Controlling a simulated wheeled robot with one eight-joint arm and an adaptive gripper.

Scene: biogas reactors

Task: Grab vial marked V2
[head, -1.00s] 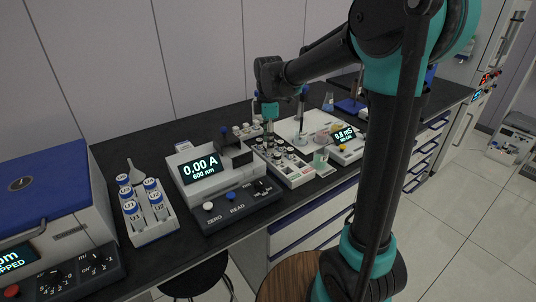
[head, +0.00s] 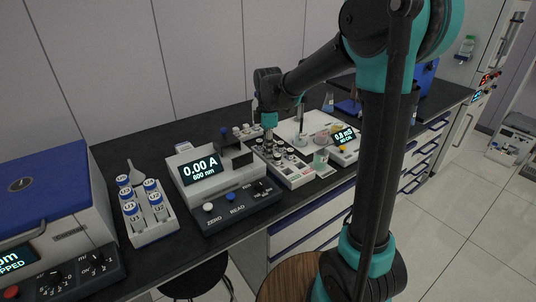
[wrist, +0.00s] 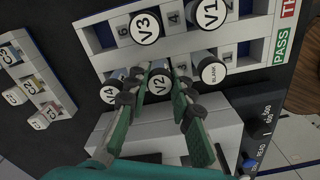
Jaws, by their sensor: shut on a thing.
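The vial marked V2 (wrist: 159,84) has a white round cap with black lettering and sits in the near row of the white rack (wrist: 96,56) in the wrist view. My gripper (wrist: 155,92) has one finger on each side of V2 and is shut on it. V2 appears to be still in its rack slot; its lower part is hidden. In the head view my gripper (head: 268,134) points down over the rack (head: 297,178), and V2 cannot be told apart there.
Vials V3 (wrist: 145,27), V1 (wrist: 210,12), V4 (wrist: 109,93) and BLANK (wrist: 213,72) stand close around V2. The photometer (head: 222,185) is left of the rack. A small rack of C-marked cubes (wrist: 38,85) lies left in the wrist view.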

